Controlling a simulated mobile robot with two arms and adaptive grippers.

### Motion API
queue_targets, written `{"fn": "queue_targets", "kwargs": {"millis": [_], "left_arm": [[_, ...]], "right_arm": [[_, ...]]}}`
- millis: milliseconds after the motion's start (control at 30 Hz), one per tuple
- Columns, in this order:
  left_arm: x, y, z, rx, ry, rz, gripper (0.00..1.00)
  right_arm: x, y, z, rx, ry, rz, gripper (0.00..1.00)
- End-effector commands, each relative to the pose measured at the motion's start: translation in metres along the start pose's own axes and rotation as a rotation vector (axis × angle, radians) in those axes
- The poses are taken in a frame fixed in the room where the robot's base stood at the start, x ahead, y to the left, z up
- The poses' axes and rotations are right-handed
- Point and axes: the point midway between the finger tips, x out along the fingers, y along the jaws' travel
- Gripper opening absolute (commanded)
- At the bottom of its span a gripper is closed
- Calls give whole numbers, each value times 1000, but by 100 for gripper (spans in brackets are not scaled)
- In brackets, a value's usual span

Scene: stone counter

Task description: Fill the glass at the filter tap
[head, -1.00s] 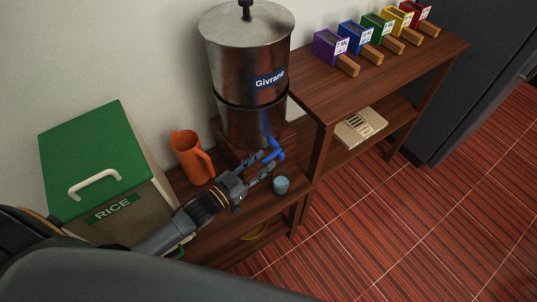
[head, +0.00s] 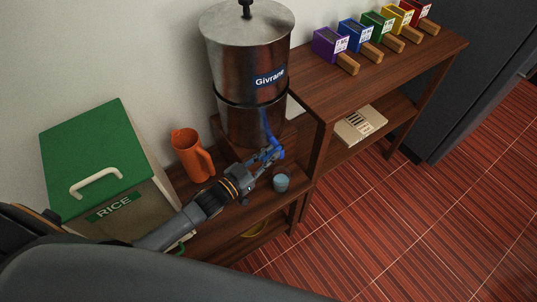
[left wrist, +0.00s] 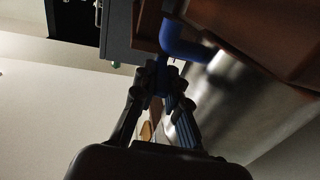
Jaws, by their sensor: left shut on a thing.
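The filter is a tall steel drum (head: 246,75) labelled "Givrane" with a blue tap (head: 275,150) low on its front. My left gripper (head: 270,158) is shut on the blue tap in the head view. In the left wrist view its fingers (left wrist: 164,85) close together at the lower end of the blue tap (left wrist: 182,42). The small bluish glass (head: 281,183) stands upright on the low wooden shelf, just below and right of the gripper. I cannot tell whether water is in it. My right gripper is not in view.
An orange jug (head: 190,156) stands close behind my left arm. A green-lidded rice bin (head: 100,150) is at the left. A wooden shelf unit (head: 350,78) at the right carries several coloured boxes. Red tiled floor (head: 400,220) lies open at the right.

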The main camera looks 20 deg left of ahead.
Motion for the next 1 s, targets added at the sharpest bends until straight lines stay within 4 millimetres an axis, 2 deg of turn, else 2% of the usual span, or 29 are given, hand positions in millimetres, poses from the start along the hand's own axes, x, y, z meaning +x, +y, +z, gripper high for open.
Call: {"fn": "queue_targets", "kwargs": {"millis": [500, 933, 967, 1000], "left_arm": [[2, 10, -2, -4, 6, -187, 0], [1, 11, -1, 1, 2, -210, 0], [1, 10, -1, 1, 2, -210, 19], [1, 10, -1, 1, 2, -210, 27]], "right_arm": [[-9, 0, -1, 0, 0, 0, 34], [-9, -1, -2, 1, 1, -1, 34], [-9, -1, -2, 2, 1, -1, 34], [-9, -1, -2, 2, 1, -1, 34]]}}
